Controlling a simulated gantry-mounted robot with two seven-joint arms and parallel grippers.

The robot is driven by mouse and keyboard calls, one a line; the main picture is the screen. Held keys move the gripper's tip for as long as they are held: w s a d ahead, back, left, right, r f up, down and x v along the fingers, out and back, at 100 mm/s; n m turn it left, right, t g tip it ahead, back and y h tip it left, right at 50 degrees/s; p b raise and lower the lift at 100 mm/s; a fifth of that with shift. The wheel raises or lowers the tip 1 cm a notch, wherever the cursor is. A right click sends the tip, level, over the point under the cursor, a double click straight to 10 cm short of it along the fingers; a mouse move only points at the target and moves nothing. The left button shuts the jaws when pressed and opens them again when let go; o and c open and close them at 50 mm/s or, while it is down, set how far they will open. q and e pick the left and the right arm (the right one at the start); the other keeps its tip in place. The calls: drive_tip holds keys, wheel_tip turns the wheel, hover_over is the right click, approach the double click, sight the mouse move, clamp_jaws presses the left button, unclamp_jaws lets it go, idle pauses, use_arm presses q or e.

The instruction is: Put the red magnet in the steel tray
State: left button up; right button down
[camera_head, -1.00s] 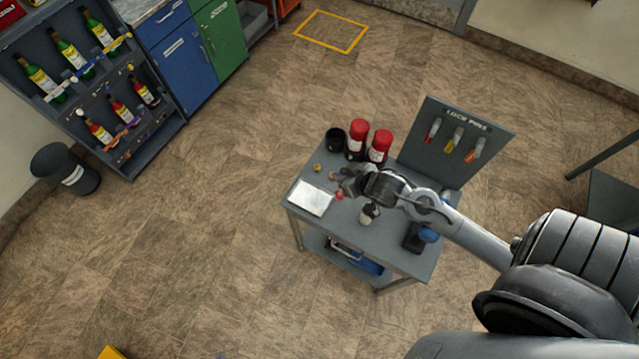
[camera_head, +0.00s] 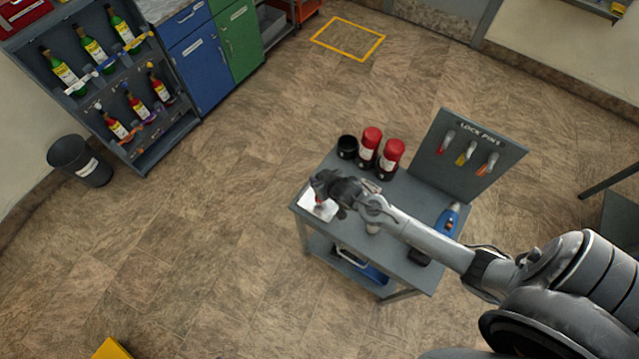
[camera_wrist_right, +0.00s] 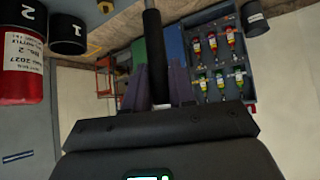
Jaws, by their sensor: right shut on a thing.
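My right gripper (camera_head: 322,187) is above the steel tray (camera_head: 326,212), a pale shallow tray at the left end of the small grey table. Something small and red, which I take to be the red magnet (camera_head: 319,199), shows just under the gripper, in front of the tray. My left gripper is not in view.
Two red canisters (camera_head: 390,155) and a black cup (camera_head: 347,146) stand at the table's back edge. A LOCK PINS board (camera_head: 468,155) rises behind on the right. A blue-handled item (camera_head: 448,219) lies at the right. My arm crosses the table's middle.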

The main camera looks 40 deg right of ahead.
wheel_tip(320, 180, down, 3)
drive_tip(key=shift+f, duration=0.25)
drive_tip(key=c, duration=0.9)
unclamp_jaws()
drive_tip(key=shift+f, duration=0.1)
drive_tip(key=shift+c, duration=0.2)
